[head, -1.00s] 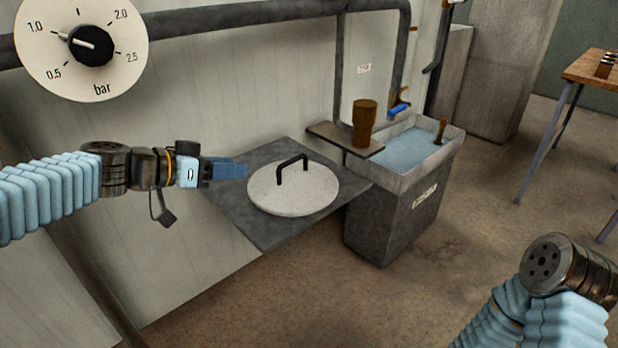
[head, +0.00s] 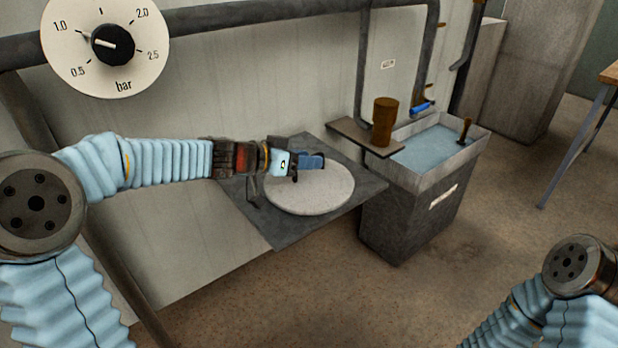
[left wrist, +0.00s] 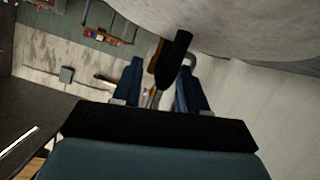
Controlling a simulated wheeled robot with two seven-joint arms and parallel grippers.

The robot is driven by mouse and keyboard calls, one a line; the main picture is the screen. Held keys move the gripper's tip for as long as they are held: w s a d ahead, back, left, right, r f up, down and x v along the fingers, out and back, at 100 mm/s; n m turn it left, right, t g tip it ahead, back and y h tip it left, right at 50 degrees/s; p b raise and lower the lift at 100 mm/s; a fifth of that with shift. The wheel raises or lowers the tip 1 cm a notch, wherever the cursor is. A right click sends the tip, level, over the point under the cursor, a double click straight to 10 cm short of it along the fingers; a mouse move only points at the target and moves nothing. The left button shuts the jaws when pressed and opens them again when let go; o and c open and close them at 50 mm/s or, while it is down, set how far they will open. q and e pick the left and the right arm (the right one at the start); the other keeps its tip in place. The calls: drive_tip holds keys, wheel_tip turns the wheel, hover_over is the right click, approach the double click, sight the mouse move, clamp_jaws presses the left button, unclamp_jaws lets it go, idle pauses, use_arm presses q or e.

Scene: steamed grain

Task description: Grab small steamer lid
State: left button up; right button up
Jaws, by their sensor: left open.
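The small steamer lid (head: 318,195) is a pale grey round disc lying flat on a dark grey wall shelf (head: 270,230). My left gripper (head: 311,162) is over the lid, where its black handle stands, and hides the handle in the head view. In the left wrist view the lid (left wrist: 230,22) fills the top, and the black handle (left wrist: 174,60) shows between the two blue fingers of the open left gripper (left wrist: 160,82). I cannot tell whether either finger touches the handle. My right gripper is out of view.
A grey water basin (head: 430,150) stands right of the shelf, with a small ledge (head: 350,130) carrying a brown cup (head: 385,122). A pressure dial (head: 105,45) and pipes are on the wall behind. The floor in front is clear.

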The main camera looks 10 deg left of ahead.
use_arm(q)
drive_tip(key=shift+w+d+f, duration=0.25)
drive_tip(key=shift+w+d, duration=0.05)
drive_tip(key=shift+w, duration=0.1)
clamp_jaws()
idle(1.2)
